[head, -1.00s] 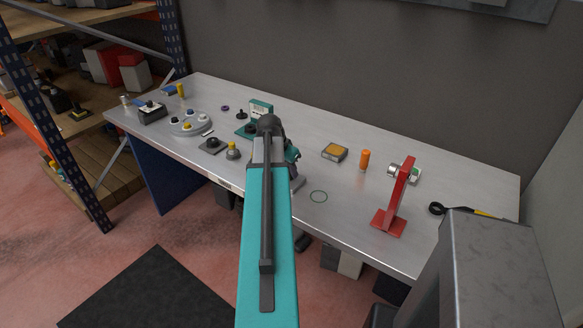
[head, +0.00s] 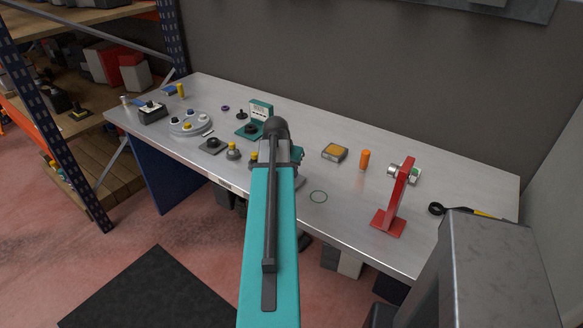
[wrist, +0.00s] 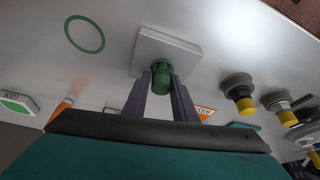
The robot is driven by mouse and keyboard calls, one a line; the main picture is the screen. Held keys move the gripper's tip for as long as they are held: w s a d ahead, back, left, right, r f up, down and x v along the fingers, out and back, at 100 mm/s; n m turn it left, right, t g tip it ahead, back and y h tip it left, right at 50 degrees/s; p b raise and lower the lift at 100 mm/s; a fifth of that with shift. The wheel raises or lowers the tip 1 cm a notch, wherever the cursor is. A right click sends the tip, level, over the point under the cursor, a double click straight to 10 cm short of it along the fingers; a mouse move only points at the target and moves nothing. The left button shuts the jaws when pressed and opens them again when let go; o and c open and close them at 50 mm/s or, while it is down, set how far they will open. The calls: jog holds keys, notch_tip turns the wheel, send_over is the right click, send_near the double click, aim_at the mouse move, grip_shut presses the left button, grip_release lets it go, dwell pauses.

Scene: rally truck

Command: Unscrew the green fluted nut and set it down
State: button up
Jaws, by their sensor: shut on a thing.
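The green fluted nut (wrist: 161,72) shows in the wrist view, upper middle, against a pale square plate (wrist: 178,50). My gripper (wrist: 161,82) has one finger on each side of the nut and is shut on it. I cannot tell how far the nut is threaded, or whether it is clear of the plate. In the head view my own arm hides the nut and the fingers.
The grey table (head: 330,230) is bare around the ring mark. To the right stand an orange cylinder (head: 364,160), an orange-topped box (head: 334,152) and a red stand (head: 398,200). To the left are yellow-topped knobs (head: 234,151) and a round grey tray (head: 190,122).

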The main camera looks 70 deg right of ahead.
jog(key=shift+s+a+f+n, duration=0.1)
jog(key=shift+s+a+n, duration=0.05)
jog(key=shift+s+n, duration=0.2)
jog(key=shift+n, duration=0.45)
jog(key=shift+n+t, duration=0.3)
jog(key=shift+n, duration=0.1)
jog(key=shift+n+t+p, duration=0.3)
jog(key=shift+n, duration=0.2)
jog(key=o, duration=0.5)
jog(key=shift+o, duration=0.2)
jog(key=shift+w, duration=0.1)
